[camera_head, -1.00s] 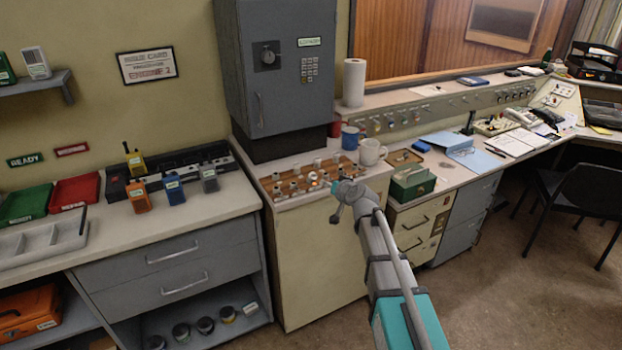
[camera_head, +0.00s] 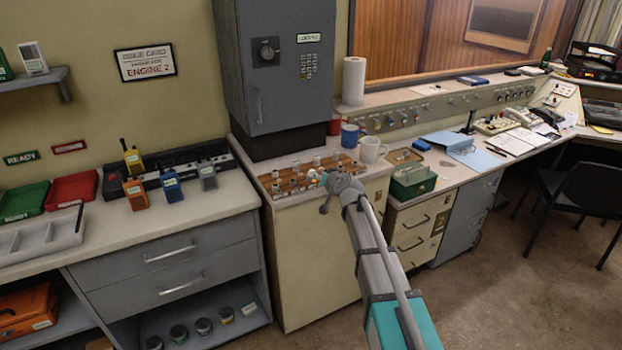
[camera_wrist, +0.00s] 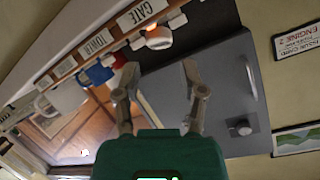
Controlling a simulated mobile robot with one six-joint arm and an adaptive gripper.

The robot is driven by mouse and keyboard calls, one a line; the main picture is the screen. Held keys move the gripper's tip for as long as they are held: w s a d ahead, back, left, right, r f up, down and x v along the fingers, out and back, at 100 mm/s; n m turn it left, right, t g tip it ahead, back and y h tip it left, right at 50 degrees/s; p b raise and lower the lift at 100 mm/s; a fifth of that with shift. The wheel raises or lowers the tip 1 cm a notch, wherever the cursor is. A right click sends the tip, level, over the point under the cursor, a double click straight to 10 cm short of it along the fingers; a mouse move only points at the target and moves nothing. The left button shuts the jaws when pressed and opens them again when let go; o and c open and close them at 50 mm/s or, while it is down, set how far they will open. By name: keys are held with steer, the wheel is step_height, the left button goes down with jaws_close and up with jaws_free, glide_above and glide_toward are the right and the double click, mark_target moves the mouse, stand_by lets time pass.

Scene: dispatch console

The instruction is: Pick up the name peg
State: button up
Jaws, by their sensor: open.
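Several pale cylindrical pegs stand on a wooden board (camera_head: 290,194) on the cabinet top in front of the grey safe. Which one is the name peg cannot be told from the head view. In the wrist view a pale peg (camera_wrist: 158,38) with a bright orange spot stands just beyond my fingertips, near the labels "GATE" and "TOWER". My gripper (camera_wrist: 159,66) is open, its two fingers apart with nothing between them.
The grey safe (camera_head: 285,70) rises close behind the board. A white mug (camera_head: 371,150), a blue mug (camera_head: 350,137) and a red mug (camera_head: 334,128) stand behind and right of it. A green box (camera_head: 412,181) is further right. Radios (camera_head: 172,188) stand on the left counter.

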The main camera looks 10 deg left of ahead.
steer(key=shift+x, duration=0.8)
steer(key=shift+b+x, duration=1.05)
steer(key=shift+x, duration=1.55)
steer(key=c, duration=0.5)
steer(key=shift+c, duration=0.2)
steer(key=shift+r, duration=0.1)
